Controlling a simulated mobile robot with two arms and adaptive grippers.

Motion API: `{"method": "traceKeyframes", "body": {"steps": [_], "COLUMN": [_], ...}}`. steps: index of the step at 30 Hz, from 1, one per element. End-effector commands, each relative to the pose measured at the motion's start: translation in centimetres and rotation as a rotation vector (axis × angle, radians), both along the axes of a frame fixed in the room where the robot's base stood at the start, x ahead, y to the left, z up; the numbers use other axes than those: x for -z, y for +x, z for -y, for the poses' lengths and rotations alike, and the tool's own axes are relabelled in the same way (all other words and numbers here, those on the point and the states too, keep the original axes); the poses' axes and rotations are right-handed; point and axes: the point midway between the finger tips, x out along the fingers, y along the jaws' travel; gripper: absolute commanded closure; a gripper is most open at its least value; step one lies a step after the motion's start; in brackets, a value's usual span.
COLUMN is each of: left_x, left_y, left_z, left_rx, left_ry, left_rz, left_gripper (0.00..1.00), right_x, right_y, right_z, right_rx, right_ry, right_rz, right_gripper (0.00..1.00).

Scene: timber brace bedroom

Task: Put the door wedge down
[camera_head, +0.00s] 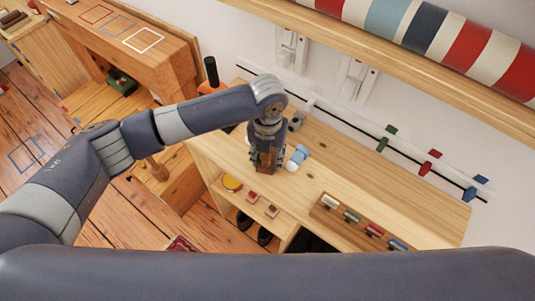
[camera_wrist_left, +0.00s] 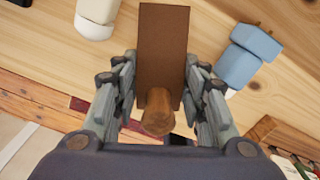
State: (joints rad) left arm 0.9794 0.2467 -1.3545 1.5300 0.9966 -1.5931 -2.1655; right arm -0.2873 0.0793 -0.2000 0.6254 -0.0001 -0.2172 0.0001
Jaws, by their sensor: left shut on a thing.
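The door wedge is a brown, flat-faced wooden piece (camera_wrist_left: 163,45) with a rounded knob at its near end, seen in the left wrist view. My left gripper (camera_wrist_left: 158,100) is shut on it, with one finger on each side. In the head view my left gripper (camera_head: 266,160) points down over the light wooden cabinet top (camera_head: 335,165), near its front edge. The fingers hide much of the wedge there. I cannot tell whether the wedge touches the top. My right gripper is not in view.
A light blue and white object (camera_head: 297,157) lies just right of the gripper. A wooden rack (camera_head: 355,222) with several coloured pieces stands at the front right. A black-handled object (camera_head: 211,73) stands at the left end. The top's right part looks clear. A shelf with a striped roll (camera_head: 430,40) hangs above.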

Motion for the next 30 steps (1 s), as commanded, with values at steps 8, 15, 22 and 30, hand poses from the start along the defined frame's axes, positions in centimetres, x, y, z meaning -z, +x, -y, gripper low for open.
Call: {"method": "traceKeyframes", "body": {"steps": [8,15,22,30], "left_x": [0.1,-0.3,-3.5,-9.2], "left_y": [0.0,0.0,0.1,0.1], "left_z": [0.0,0.0,0.0,0.0], "left_rx": [0.000,0.000,0.001,0.001], "left_ry": [0.000,0.001,-0.001,0.000], "left_rz": [-0.001,0.000,0.004,0.002], "left_gripper": [0.40,0.40,0.40,0.40], "right_x": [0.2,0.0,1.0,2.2], "right_y": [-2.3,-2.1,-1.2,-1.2], "right_z": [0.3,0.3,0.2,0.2], "right_rx": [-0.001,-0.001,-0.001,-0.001], "right_ry": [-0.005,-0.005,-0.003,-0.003], "right_rz": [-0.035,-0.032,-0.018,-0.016], "right_gripper": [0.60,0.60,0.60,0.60]}}
